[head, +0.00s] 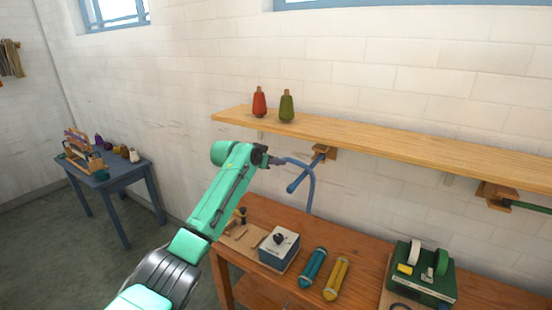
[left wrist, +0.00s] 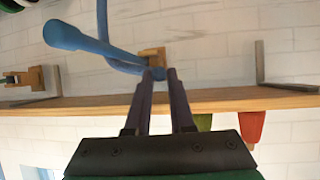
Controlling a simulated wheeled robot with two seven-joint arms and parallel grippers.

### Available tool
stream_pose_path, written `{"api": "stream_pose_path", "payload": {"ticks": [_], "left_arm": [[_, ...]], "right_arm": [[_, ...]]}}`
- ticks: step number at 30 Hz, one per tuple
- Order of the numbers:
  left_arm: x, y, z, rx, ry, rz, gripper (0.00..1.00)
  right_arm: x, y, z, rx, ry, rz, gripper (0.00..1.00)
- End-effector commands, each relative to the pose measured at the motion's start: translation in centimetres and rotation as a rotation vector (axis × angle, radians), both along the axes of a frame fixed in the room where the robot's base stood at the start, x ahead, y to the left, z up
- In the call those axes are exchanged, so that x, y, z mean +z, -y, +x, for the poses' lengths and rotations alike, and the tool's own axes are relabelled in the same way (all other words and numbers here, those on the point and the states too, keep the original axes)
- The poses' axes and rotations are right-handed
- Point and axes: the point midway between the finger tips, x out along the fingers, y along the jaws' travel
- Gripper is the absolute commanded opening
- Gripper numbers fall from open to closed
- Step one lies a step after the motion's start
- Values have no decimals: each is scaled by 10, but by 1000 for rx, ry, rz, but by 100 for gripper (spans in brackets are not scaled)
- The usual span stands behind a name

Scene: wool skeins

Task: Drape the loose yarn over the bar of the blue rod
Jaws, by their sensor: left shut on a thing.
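The blue rod (head: 297,183) sticks out from a wooden mount (head: 325,152) under the wall shelf. It also shows in the left wrist view (left wrist: 75,38). My left gripper (head: 272,161) is shut on one end of the loose blue yarn (head: 312,195), left of the rod near its mount. From the gripper the yarn arches across the rod and its other end hangs down to the right. In the left wrist view the yarn (left wrist: 102,15) crosses the rod; I cannot tell whether it rests on it. My right gripper is out of view.
The wooden shelf (head: 400,142) runs just above, with red (head: 259,103) and green (head: 287,106) cones on it. A green rod (head: 530,207) is mounted farther right. The workbench (head: 345,245) below holds a grey box, skeins and a green machine.

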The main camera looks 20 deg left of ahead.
Motion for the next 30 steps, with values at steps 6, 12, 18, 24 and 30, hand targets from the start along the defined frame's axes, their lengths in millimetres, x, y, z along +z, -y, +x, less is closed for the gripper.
{"api": "stream_pose_path", "payload": {"ticks": [6, 12, 18, 24, 30], "left_arm": [[-44, 3, -1, 0, -2, 0, 0], [-79, 6, -2, 0, -3, 0, 0], [-115, 10, -3, -1, -3, 1, 0], [-142, 12, -4, 0, -3, 0, 0], [-147, 13, -4, -1, -1, 0, 0]], "right_arm": [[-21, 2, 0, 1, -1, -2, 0], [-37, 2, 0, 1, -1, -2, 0], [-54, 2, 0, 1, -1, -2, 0], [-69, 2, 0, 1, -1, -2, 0], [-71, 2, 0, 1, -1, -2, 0]]}}
